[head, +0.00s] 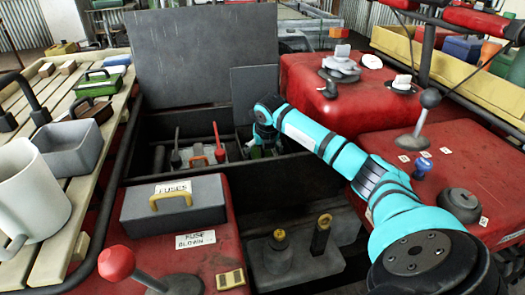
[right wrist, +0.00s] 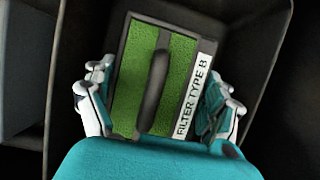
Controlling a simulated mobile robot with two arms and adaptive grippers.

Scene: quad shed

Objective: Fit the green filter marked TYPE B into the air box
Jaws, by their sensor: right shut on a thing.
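The green filter (right wrist: 138,78) fills the middle of the right wrist view, with a dark handle bar across it and a white label reading FILTER TYPE B. My right gripper (right wrist: 158,98) is shut on it, with a finger at each side. The dark walls of the air box (right wrist: 262,75) surround the filter, which looks slightly tilted against them. I cannot tell how deep it sits. In the head view my right gripper (head: 265,142) reaches down into the air box beside its raised small lid (head: 255,88), and mostly hides the filter. My left gripper is not in view.
A battery with red clamps (head: 205,155) stands just left of the air box. A grey FUSES box (head: 175,205) is in front. A slatted rack (head: 55,105) at left holds a mug, a grey bin and handled blocks. A lever (head: 420,120) stands right of my arm.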

